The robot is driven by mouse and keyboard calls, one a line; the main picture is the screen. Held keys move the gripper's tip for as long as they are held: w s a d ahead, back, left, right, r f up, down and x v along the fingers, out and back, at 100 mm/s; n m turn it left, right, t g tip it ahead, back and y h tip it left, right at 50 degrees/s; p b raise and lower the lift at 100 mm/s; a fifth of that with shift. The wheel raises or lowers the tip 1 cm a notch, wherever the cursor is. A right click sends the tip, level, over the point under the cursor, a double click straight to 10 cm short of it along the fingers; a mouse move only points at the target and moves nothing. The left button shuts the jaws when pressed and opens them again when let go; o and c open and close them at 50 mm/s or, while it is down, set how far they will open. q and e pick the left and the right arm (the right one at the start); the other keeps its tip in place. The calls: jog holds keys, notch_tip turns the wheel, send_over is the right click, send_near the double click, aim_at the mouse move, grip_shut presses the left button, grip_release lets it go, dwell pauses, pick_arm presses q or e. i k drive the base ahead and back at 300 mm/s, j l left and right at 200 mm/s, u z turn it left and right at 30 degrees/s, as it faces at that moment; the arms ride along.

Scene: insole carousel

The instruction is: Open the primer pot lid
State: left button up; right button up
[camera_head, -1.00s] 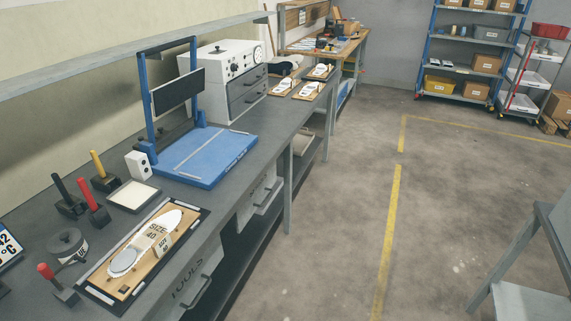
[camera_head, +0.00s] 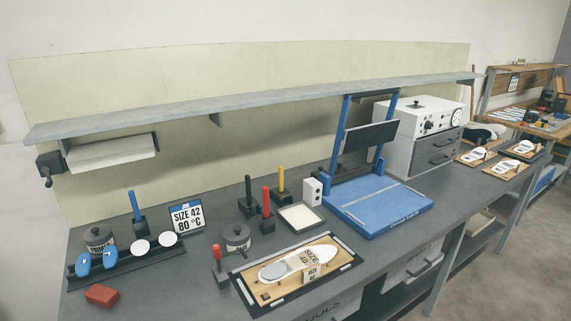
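Two dark grey lidded pots stand on the bench. One pot (camera_head: 99,240) is at the left, behind a pair of blue insole-shaped pieces (camera_head: 97,262); its white label is partly hidden and looks like it may read PRIMER. The other pot (camera_head: 237,238) is near the middle, with a label that I cannot read. Both pots have their round lids with a small knob on, and look shut. Neither of my grippers shows in the head view.
A black rack (camera_head: 127,265) holds the blue pieces and two white discs. A red block (camera_head: 102,295) lies in front. A "SIZE 42 80 °C" sign (camera_head: 187,217), brushes in holders, a size 40 board (camera_head: 244,292) and a blue press (camera_head: 380,206) crowd the bench; a shelf (camera_head: 250,104) hangs above.

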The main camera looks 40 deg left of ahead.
aim_at(98, 233)
jog(key=u, duration=2.4)
